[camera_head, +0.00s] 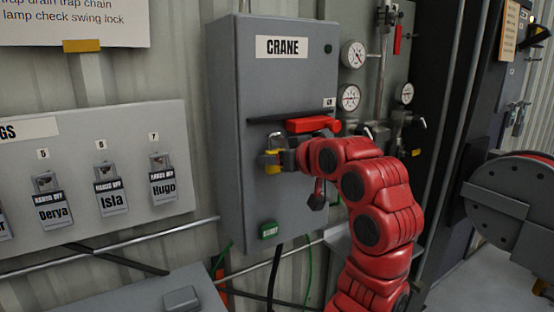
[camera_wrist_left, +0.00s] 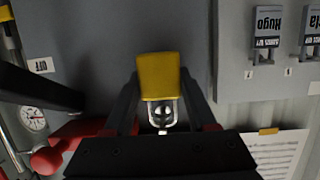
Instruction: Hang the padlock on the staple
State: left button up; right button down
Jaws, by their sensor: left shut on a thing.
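A padlock (camera_head: 272,162) with a yellow body is held at the front of the grey CRANE cabinet (camera_head: 280,80), below a red handle (camera_head: 308,125). My left gripper (camera_head: 280,159) is shut on it, with the arm reaching in from the lower right. In the left wrist view, which is upside down, the padlock (camera_wrist_left: 159,76) sits between the fingers with its shackle (camera_wrist_left: 162,116) toward the wrist. A small round shiny thing shows inside the shackle loop. I cannot make out the staple, nor tell whether the shackle is around it. My right gripper is not in view.
A tag board (camera_head: 100,130) with several grey name tags hangs left of the cabinet. Gauges (camera_head: 353,54) and pipes stand to the right, with a red reel (camera_head: 515,185) beyond. A grey box (camera_head: 170,295) is below.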

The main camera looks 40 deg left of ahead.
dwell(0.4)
pick_arm(q)
jog(key=o, duration=1.1)
jog(key=shift+c, duration=0.2)
